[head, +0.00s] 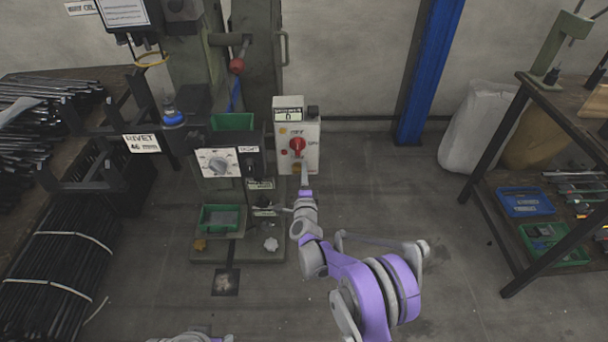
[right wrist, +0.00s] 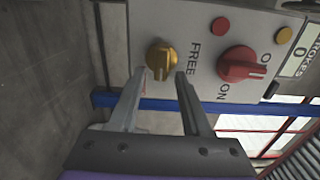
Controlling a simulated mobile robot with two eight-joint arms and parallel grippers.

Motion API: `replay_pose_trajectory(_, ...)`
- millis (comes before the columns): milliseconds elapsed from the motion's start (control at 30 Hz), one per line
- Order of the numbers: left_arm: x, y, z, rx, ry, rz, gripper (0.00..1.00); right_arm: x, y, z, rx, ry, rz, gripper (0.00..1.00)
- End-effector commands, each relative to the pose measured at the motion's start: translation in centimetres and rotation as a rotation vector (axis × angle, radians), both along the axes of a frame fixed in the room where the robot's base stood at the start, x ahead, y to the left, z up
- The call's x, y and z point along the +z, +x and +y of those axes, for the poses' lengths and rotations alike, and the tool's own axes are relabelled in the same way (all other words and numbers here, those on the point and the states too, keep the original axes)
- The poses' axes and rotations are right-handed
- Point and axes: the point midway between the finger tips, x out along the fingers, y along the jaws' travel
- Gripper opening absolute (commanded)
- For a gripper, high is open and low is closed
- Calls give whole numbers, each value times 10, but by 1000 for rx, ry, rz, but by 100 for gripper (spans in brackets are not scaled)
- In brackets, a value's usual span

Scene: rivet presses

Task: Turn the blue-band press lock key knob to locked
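The gold lock key knob (right wrist: 161,58) sits on the pale control box face in the right wrist view, with the word FREE printed beside it. My right gripper (right wrist: 160,76) is open, its two fingertips on either side of the knob's near end, with gaps visible on both sides. In the head view the right gripper (head: 304,180) is at the lower part of the control box (head: 312,140), and mostly hides the knob. My left gripper is not in view.
A red rotary switch (head: 297,144) sits on the box above the gold knob; it also shows in the right wrist view (right wrist: 242,64). A blue post (head: 428,75) stands right.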

Motion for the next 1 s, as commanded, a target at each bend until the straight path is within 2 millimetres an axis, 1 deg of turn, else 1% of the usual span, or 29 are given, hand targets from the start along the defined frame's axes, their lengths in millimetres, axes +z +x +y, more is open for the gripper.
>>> replay_pose_trajectory(267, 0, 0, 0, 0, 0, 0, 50, 0, 0, 0, 0, -1, 0, 50)
replay_pose_trajectory(367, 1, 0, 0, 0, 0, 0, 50, 1, -6, 0, 0, -1, 0, 50)
replay_pose_trajectory(467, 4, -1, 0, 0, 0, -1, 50, 1, -20, 0, 1, -1, 0, 50)
replay_pose_trajectory(700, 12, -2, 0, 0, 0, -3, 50, 2, -70, 1, 1, 0, -1, 50)
replay_pose_trajectory(800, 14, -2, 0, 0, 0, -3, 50, 1, -87, 0, 1, -1, -1, 50)
replay_pose_trajectory(900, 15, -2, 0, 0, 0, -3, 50, 1, -99, 0, 0, 0, 0, 50)
replay_pose_trajectory(1000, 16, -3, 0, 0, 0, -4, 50, 1, -106, 0, 0, 0, 0, 50)
